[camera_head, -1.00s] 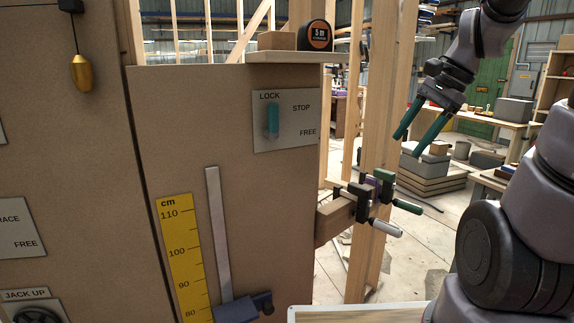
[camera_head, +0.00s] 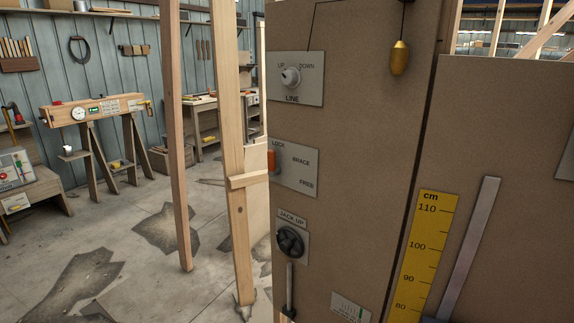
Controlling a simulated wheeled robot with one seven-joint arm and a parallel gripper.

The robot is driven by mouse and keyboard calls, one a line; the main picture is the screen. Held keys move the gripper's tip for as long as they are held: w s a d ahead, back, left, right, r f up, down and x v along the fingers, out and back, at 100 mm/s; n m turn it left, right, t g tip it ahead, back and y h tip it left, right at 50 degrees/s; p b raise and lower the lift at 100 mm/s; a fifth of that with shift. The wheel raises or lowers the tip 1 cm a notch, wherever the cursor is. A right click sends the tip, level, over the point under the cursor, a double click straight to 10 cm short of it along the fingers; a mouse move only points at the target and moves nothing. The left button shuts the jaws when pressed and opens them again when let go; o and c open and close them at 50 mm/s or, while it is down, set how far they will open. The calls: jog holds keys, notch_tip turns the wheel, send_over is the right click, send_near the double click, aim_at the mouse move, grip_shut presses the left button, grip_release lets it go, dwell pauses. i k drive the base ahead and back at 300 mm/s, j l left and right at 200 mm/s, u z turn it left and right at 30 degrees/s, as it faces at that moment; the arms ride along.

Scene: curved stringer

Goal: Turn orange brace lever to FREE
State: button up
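The orange brace lever (camera_head: 271,161) stands upright at the left edge of a grey plate (camera_head: 297,170) marked LOCK, BRACE and FREE. It is beside the word LOCK at the top left of the plate, and FREE is at the lower right. The plate is on the brown panel (camera_head: 350,130). My gripper is out of view, so I cannot see whether it is open or shut.
Above the plate is a LINE knob (camera_head: 290,76); below it is a JACK-UP handwheel (camera_head: 290,241). A brass plumb bob (camera_head: 400,58) hangs at the upper right. A wooden post (camera_head: 231,150) stands left of the panel, with open floor (camera_head: 130,260) beyond.

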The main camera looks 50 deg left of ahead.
aim_at(274, 170)
jog(key=u, duration=2.25)
jog(key=i+j+u, duration=0.1)
jog(key=i+j, duration=0.65)
jog(key=i, duration=0.15)
